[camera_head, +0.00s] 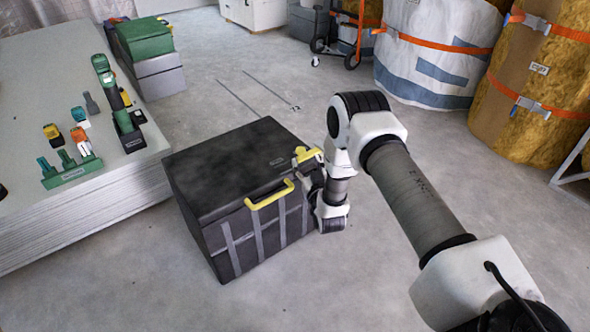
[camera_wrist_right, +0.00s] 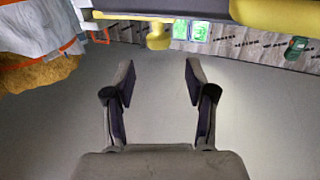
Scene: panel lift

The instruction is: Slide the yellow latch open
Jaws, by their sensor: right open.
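The yellow latch (camera_head: 308,154) sits at the top right corner of a closed black box (camera_head: 235,165) on the floor. A yellow handle (camera_head: 269,194) is on the box's front edge. My right gripper (camera_head: 312,184) is beside the box's right side, just below the latch, and partly hidden by my wrist. In the right wrist view the right gripper (camera_wrist_right: 160,72) is open, with nothing between its fingers. Yellow parts show above the fingertips there, apart from them; I cannot tell for sure which is the latch. My left gripper is out of view.
A stack of pale panels (camera_head: 85,215) stands at the left with green tools (camera_head: 118,105) on it. A green and grey case (camera_head: 150,60) is behind. Large wrapped rolls (camera_head: 440,45) and a hand cart (camera_head: 350,40) stand at the back right. The floor in front is clear.

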